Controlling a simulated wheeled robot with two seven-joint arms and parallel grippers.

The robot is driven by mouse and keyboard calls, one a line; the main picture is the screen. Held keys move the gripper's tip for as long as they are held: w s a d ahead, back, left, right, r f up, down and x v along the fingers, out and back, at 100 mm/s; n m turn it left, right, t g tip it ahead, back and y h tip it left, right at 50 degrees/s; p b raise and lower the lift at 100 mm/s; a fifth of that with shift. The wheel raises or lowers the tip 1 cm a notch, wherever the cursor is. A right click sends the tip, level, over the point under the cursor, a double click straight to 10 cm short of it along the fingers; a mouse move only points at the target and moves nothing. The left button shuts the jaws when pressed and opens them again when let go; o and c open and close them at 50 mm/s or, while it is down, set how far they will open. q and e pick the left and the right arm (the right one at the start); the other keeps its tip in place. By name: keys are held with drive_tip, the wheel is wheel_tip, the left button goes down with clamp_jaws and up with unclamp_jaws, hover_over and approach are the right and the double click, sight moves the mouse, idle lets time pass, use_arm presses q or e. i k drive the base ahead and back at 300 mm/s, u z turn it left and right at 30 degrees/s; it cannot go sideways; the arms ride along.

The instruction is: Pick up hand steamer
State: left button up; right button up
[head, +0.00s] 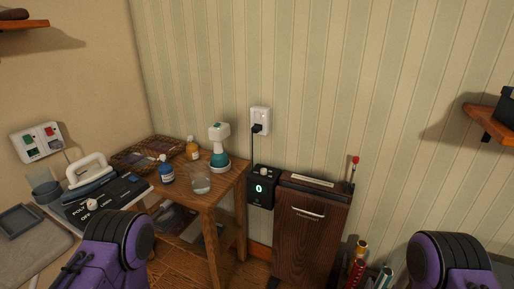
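The hand steamer appears to be the upright white and teal device (219,148) on the back right part of a small wooden table (212,196). It has a white head on top, a narrower teal body and a wide base. Nothing touches its head. Only purple and black parts of my two arms show, at the lower left and lower right. Neither gripper shows, so I cannot see what either holds.
A wall shelf (490,122) juts out at right.

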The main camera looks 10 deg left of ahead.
sight(220, 158)
drive_tip(key=i, duration=0.85)
drive_tip(key=u, duration=0.4)
